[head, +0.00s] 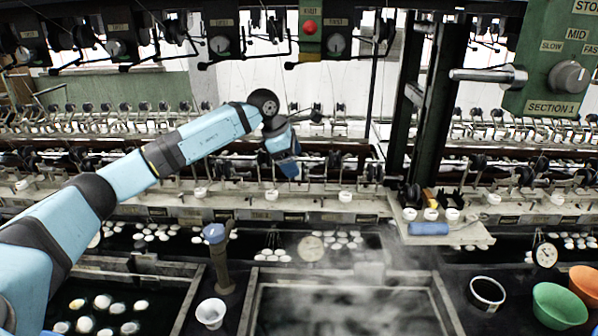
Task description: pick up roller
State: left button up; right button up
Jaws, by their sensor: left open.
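A short blue cylinder, which looks like the roller (428,228), lies on its side on a small pale shelf (470,236) right of centre. It lies near the shelf's front edge, in front of several small white cups. My left gripper (291,168) is at the end of the blue arm, in front of the reeling machine. It is open, well to the left of the roller and above it in the picture, and apart from it. Its fingers are small and hard to make out. My right gripper is not in view.
A dark post (412,110) rises behind the shelf. Steaming basins (345,275) fill the front. A stand with a blue top (216,234) and a white cup (210,313) stand between basins. Black, green (558,306) and orange bowls sit at front right. Machine rails run across the back.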

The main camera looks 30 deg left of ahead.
pick_arm(q)
jog(key=x, duration=0.4)
jog(key=shift+d, duration=0.3)
jog(key=shift+a, duration=0.1)
jog(key=c, duration=1.1)
jog(key=shift+o, duration=0.2)
notch_tip(320, 180, up, 10)
